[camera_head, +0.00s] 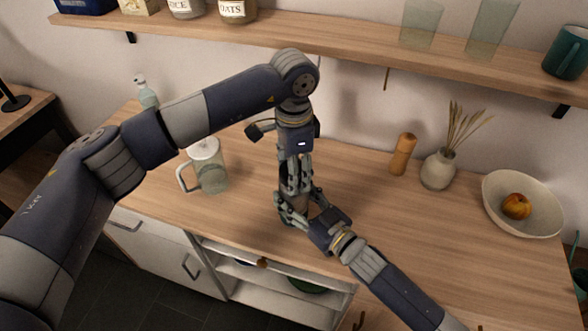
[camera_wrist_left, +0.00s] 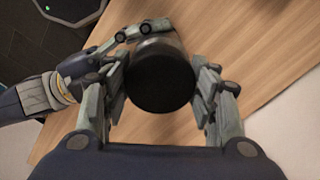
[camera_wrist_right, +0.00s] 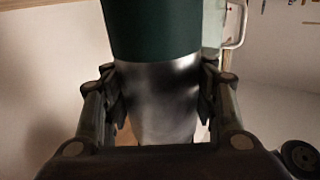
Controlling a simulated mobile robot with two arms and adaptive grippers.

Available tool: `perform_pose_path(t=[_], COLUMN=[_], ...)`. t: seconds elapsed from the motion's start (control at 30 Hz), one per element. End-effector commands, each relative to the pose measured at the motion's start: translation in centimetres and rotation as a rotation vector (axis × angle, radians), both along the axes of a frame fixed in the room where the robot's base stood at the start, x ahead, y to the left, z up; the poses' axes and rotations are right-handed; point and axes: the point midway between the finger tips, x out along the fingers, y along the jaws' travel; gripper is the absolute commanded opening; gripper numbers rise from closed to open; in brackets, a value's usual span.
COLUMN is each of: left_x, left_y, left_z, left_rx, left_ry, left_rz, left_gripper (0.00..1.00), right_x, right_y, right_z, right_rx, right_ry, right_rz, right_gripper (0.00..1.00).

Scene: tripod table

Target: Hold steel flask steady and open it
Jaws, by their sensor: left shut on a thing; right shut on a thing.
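The steel flask stands between my two grippers above the wooden counter and is mostly hidden by them in the head view. In the right wrist view its shiny steel body (camera_wrist_right: 160,95) shows below a dark green upper part (camera_wrist_right: 152,30). My right gripper (camera_head: 297,209) comes from the lower right and is shut around the steel body. My left gripper (camera_head: 295,188) points down from above and is shut on the flask's top. In the left wrist view that dark round top (camera_wrist_left: 162,82) sits between its fingers. Whether the top is loose cannot be told.
A glass jug (camera_head: 212,178) stands left of the grippers. A wooden mill (camera_head: 402,154), a vase (camera_head: 438,171) and a bowl (camera_head: 540,217) with a fruit (camera_head: 516,206) stand to the right. A shelf (camera_head: 330,37) runs above. The counter (camera_head: 420,235) is clear right of the flask.

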Motion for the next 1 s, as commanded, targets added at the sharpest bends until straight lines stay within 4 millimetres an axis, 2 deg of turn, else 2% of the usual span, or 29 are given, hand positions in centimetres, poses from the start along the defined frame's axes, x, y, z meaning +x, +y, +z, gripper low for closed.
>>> perform_pose_path(t=[0.3, 0.33, 0.4, 0.77, 1.0], left_x=[0.1, 0.1, 0.1, 0.1, 0.1], left_y=[0.0, 0.0, 0.0, 0.0, -0.1], left_z=[0.0, 0.0, 0.0, 0.2, 3.2], left_rx=[0.001, 0.001, 0.001, 0.001, -0.001], left_ry=[-0.002, -0.002, -0.002, -0.002, -0.003], left_rz=[0.014, 0.014, 0.014, 0.012, 0.011], left_gripper=[0.25, 0.61, 0.74, 0.74, 0.74], right_x=[-0.2, -0.2, -0.2, -0.2, -0.2], right_y=[0.1, 0.1, 0.1, 0.1, 0.1], right_z=[-0.3, -0.3, -0.3, -0.3, -0.4], right_rx=[0.000, 0.000, 0.000, 0.001, 0.000], right_ry=[0.008, 0.008, 0.008, 0.008, 0.009], right_rz=[0.002, 0.002, 0.002, 0.001, 0.001], right_gripper=[0.00, 0.00, 0.00, 0.00, 0.00])
